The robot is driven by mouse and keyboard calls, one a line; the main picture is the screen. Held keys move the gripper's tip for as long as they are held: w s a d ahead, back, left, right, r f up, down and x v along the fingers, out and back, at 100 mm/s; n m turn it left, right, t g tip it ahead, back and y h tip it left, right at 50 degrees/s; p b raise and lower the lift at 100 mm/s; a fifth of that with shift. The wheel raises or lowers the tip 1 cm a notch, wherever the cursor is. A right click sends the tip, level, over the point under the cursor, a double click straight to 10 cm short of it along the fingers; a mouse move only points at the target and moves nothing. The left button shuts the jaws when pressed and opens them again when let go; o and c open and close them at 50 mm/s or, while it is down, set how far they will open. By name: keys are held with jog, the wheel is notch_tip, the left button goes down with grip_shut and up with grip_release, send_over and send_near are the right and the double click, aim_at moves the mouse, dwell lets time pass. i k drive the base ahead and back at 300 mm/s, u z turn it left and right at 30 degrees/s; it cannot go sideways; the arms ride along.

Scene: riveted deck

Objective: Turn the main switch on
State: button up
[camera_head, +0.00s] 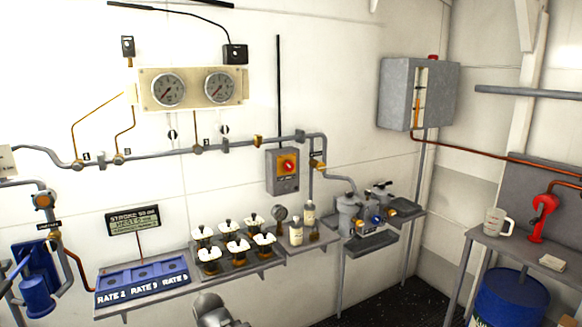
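The main switch appears to be the grey wall box (283,184) with a red rotary knob (288,167) on a yellow plate. A dark grey rounded part at the bottom edge looks like part of my arm, well below and left of the switch. My gripper's fingers do not show. Nothing touches the switch.
Below the switch, a shelf (232,274) holds several white-topped cups, bottles and a small gauge. Grey pumps (349,213) stand to its right, a blue tray (143,279) to its left. A bench with a mug (493,222) and a blue drum (512,297) are at right.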

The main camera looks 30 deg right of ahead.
aim_at(289, 166)
jog(key=i, duration=0.95)
